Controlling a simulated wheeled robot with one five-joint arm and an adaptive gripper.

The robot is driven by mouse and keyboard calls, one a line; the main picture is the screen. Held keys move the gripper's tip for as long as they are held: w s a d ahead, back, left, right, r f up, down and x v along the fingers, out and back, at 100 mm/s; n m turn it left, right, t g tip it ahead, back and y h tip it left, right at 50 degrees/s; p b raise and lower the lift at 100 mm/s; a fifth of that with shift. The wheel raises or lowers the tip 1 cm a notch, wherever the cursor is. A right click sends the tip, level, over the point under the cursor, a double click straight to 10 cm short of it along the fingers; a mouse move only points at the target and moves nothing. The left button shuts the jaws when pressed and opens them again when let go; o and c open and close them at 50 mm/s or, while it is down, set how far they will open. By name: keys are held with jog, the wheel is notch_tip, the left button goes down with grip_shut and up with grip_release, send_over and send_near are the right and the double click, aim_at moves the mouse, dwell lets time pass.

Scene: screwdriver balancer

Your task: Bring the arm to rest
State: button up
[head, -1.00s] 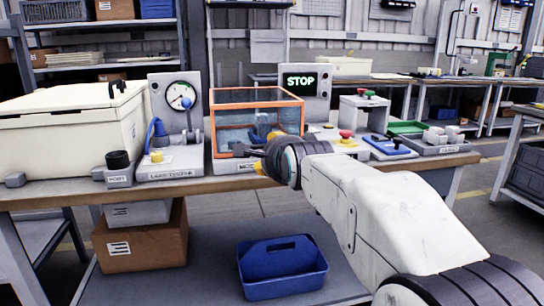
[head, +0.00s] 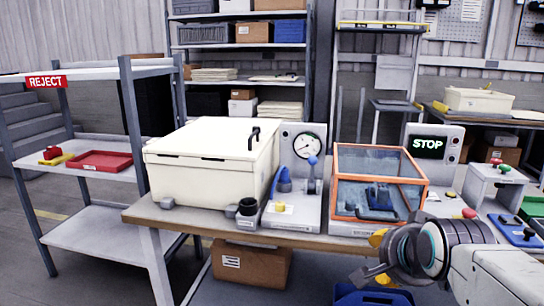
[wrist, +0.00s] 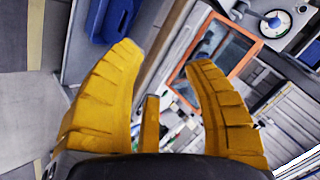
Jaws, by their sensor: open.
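My gripper (head: 376,256) is at the lower right of the head view, in front of the workbench's (head: 150,214) front edge. Its yellow fingers (wrist: 160,92) are spread apart in the wrist view, with nothing between them. My white arm reaches in from the lower right corner. Behind the gripper on the bench stands an orange-framed clear box (head: 334,190) with a blue part inside. It also shows beyond the fingers in the wrist view (wrist: 246,36).
A cream lidded case (head: 205,180), a gauge stand (head: 304,140) and a STOP display (head: 430,145) stand on the bench. A blue tote (head: 350,298) sits below. A REJECT rack (head: 85,165) with a red tray (head: 100,161) is at the left. Open floor lies at the lower left.

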jog(key=s+a+r+n+g+p, duration=0.1)
jog(key=s+r+n+g+p, duration=0.1)
jog(key=s+p, duration=0.4)
jog(key=s+a+r+n+g+p, duration=0.1)
jog(key=s+r+n+g+p, duration=0.1)
jog(key=s+n+p, duration=0.3)
jog(key=s+a+r+n+g+y+p, duration=0.1)
jog(key=s+r+n+p, duration=0.3)
jog(key=s+p, duration=0.4)
jog(key=shift+s+a+r+g, duration=0.2)
jog(key=shift+a+r+g, duration=0.05)
jog(key=shift+a+g, duration=0.3)
